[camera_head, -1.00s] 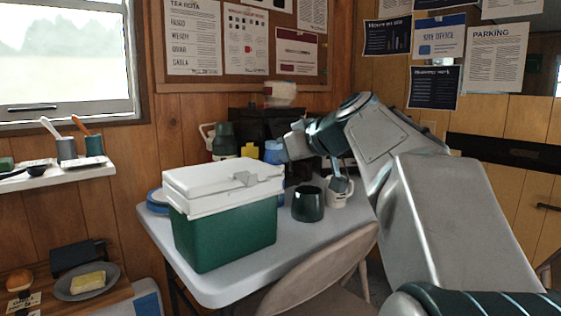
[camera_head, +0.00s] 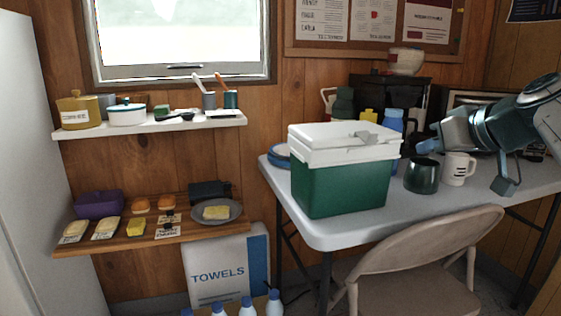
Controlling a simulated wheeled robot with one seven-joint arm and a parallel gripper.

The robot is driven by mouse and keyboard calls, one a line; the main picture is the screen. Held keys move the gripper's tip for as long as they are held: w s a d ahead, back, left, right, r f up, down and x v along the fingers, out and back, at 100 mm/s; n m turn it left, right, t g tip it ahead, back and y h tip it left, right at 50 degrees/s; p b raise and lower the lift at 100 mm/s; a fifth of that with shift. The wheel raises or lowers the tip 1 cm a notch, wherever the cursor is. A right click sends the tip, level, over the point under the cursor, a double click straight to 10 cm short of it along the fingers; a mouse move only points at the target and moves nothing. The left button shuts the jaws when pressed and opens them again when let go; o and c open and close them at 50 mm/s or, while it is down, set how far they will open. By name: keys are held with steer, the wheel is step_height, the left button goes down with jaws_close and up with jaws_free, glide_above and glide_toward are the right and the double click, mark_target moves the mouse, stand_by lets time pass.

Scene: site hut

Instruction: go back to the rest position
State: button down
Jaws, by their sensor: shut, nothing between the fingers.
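My gripper (camera_head: 428,147) is at the right of the head view, at the end of my grey arm, which reaches in from the right edge. It points left above the table, in front of the things at the table's back and near the dark green mug (camera_head: 422,176). It is shut, and I see nothing held in it. The fingers are small and dark here, and I cannot tell whether they touch anything behind them.
A green cool box with a white lid (camera_head: 340,185) stands on the white table (camera_head: 330,232). A white mug (camera_head: 458,168) and blue bottle (camera_head: 392,128) are near my gripper. A folding chair (camera_head: 425,262) stands in front. Shelves (camera_head: 150,128) hang left.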

steer(key=s+a+r+m+g+p, duration=0.25)
steer(key=s+a+g+p, duration=0.25)
steer(key=a+p, duration=0.9)
steer(key=s+a+r+g+h+p, duration=0.1)
steer(key=s+r+g+h+p, duration=0.2)
steer(key=s+p, duration=0.9)
steer(key=r+g+p, duration=0.1)
steer(key=p, duration=1)
steer(key=shift+s+r, duration=0.15)
steer(key=shift+s, duration=0.15)
